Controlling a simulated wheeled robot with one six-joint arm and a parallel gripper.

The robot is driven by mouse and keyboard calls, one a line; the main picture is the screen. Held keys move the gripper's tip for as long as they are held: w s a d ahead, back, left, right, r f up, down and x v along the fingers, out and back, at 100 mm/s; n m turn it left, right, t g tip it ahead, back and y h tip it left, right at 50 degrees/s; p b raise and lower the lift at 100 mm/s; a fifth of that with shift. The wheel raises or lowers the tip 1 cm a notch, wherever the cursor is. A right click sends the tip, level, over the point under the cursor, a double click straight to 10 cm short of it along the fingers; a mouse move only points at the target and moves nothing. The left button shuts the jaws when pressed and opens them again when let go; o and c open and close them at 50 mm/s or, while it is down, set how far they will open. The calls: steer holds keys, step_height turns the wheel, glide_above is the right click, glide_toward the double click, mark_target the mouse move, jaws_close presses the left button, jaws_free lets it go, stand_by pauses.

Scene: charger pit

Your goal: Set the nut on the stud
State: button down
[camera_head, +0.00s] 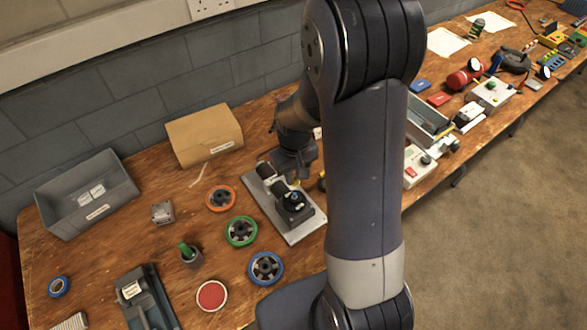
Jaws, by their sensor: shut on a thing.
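My gripper (293,178) points down over a grey base plate (304,232) on the wooden bench, partly behind my arm. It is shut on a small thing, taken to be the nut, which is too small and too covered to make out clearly. The plate bears a dark cylindrical unit (268,178) at its far left and a black block with a round top (294,203) nearer the front. My fingertips are just behind this block in the picture. I cannot make out the stud or tell whether the nut touches it.
Orange (220,198), green (240,231) and blue (266,268) handwheels lie left of the plate. A cardboard box (205,136) and a grey bin (87,194) stand by the wall. My arm hides the bench right of the plate.

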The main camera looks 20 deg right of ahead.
mark_target(294, 184)
steer(key=shift+f+b, duration=1.7)
steer(key=shift+f, duration=0.6)
steer(key=shift+f+b, duration=1.2)
steer(key=shift+f, duration=0.15)
steer(key=c, duration=1.2)
jaws_free()
steer(key=shift+c, duration=0.2)
steer(key=shift+r, duration=0.15)
step_height(294, 184, up, 11)
steer(key=shift+f, duration=0.2)
